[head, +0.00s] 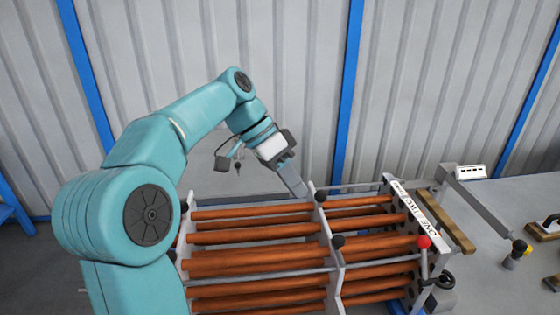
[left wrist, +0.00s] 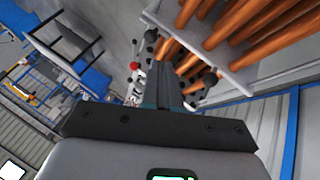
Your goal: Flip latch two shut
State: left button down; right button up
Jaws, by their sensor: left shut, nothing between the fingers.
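My left gripper (head: 296,186) is shut and empty, its fingers pointing down at the far edge of the copper tube bundle (head: 260,237), close to a black ball knob (head: 320,196) on the middle plate. I cannot tell whether they touch. In the left wrist view the shut fingers (left wrist: 168,80) point toward dark knobs beside the tubes (left wrist: 240,35). The end plate (head: 420,215) carries lettering that reads ONE and TWO. A lever with a red ball knob (head: 424,242) stands upright near it. Which part is latch two is unclear. My right gripper is out of view.
More black knobs (head: 338,241) sit along the bundle. A wooden bar (head: 446,222) lies beside the end plate. A corrugated wall stands behind.

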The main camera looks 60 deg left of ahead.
pick_arm(q)
jog(key=v, duration=0.5)
jog(key=shift+a+r+p, duration=0.1)
jog(key=shift+r+p, duration=0.05)
jog(key=shift+p, duration=0.25)
